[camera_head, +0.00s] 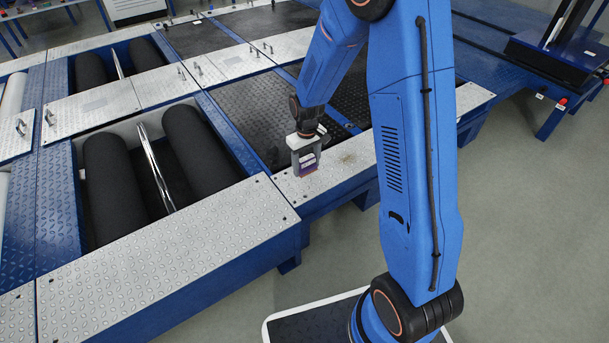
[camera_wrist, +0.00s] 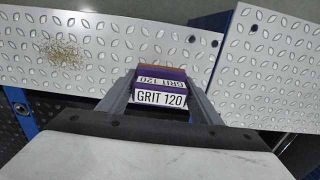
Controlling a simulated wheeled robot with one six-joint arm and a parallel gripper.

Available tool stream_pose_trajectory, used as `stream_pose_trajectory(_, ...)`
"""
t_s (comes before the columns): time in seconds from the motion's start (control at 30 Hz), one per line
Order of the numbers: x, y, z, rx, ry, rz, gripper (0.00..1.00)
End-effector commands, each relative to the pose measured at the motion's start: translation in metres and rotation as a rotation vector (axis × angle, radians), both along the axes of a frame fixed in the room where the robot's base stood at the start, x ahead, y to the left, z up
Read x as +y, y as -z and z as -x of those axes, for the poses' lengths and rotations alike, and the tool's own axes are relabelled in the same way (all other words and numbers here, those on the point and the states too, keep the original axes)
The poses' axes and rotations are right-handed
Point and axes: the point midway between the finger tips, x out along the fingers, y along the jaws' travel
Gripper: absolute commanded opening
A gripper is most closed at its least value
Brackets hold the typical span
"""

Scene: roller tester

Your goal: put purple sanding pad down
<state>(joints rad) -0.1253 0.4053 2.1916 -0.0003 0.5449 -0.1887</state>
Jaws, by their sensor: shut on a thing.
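The purple sanding pad (camera_wrist: 160,84) carries white labels reading "GRIT 120" and has a brown edge at its far end. It sits between the two fingers of my gripper (camera_wrist: 163,92) in the wrist view, and the fingers are shut on it. In the head view my gripper (camera_head: 305,165) points down over the silver tread plate (camera_head: 345,163), with the purple pad (camera_head: 307,161) showing between its fingers. I cannot tell whether the pad touches the plate.
A brownish patch of grains (camera_wrist: 61,51) lies on the plate near the pad. Black rollers (camera_head: 120,185) sit in a recess at the left. Another silver plate (camera_head: 170,255) lies in front, beyond a gap. The plate around the pad is otherwise clear.

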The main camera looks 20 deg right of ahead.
Motion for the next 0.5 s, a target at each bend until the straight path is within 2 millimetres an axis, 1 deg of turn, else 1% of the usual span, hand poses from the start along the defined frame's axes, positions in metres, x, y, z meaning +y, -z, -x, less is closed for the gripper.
stream_pose_trajectory(0.03, 0.0, 0.005, 0.0, 0.001, 0.0, 0.0, 0.34)
stream_pose_trajectory(0.23, 0.0, 0.017, 0.0, 0.0, 0.0, 0.0, 0.34)
stream_pose_trajectory(0.4, 0.0, 0.038, 0.0, 0.001, 0.0, 0.0, 0.34)
stream_pose_trajectory(0.5, 0.0, 0.046, 0.0, 0.0, 0.0, 0.0, 0.34)
